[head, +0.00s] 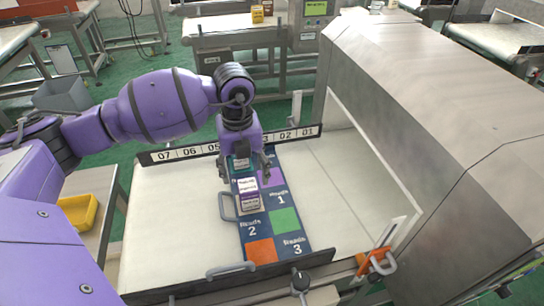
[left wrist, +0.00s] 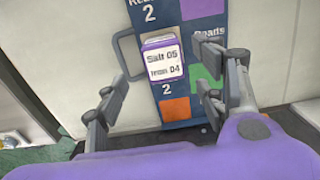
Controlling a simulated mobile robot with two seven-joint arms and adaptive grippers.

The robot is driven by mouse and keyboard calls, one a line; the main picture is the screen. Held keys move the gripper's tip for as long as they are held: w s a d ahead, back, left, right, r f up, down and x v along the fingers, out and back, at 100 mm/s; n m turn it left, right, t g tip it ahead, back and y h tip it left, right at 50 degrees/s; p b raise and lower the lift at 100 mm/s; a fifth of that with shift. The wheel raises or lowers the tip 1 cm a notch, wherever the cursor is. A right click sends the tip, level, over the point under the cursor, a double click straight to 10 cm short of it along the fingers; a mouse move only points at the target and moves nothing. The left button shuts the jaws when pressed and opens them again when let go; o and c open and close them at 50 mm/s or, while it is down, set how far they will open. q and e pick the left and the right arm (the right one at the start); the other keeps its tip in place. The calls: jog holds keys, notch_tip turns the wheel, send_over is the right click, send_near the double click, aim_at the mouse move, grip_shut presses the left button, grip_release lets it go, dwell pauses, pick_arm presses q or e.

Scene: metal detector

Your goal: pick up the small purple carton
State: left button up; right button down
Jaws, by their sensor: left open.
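The small purple carton (head: 249,188) stands on a dark blue board (head: 256,222) on the pale conveyor belt. It has a white label with dark print, readable in the left wrist view (left wrist: 161,60) as "Salt 05" and "Iron 04". My left gripper (head: 245,175) points down over the board near the carton. Its fingers are spread and empty. In the left wrist view the left gripper (left wrist: 163,92) has one finger left of the carton and one right of it, both apart from it. My right gripper is not in view.
The board has coloured squares and a grey handle (head: 227,207) at its left side. A large grey metal detector housing (head: 430,110) stands right of the belt. A numbered rail (head: 190,152) runs behind. A yellow tray (head: 78,212) sits at left.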

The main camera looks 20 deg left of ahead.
aim_at(248, 185)
pick_arm(q)
notch_tip(248, 185, down, 2)
jog(key=shift+f, duration=1.15)
jog(key=f, duration=0.3)
jog(key=shift+w+d+f, duration=0.1)
jog(key=shift+d+f, duration=0.2)
jog(key=shift+f, duration=0.5)
jog(key=c, duration=1.3)
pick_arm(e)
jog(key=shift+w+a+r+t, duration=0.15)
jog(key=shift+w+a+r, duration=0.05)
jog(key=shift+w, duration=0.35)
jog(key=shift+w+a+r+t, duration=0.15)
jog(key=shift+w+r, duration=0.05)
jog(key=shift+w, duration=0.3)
pick_arm(q)
jog(key=shift+r, duration=0.2)
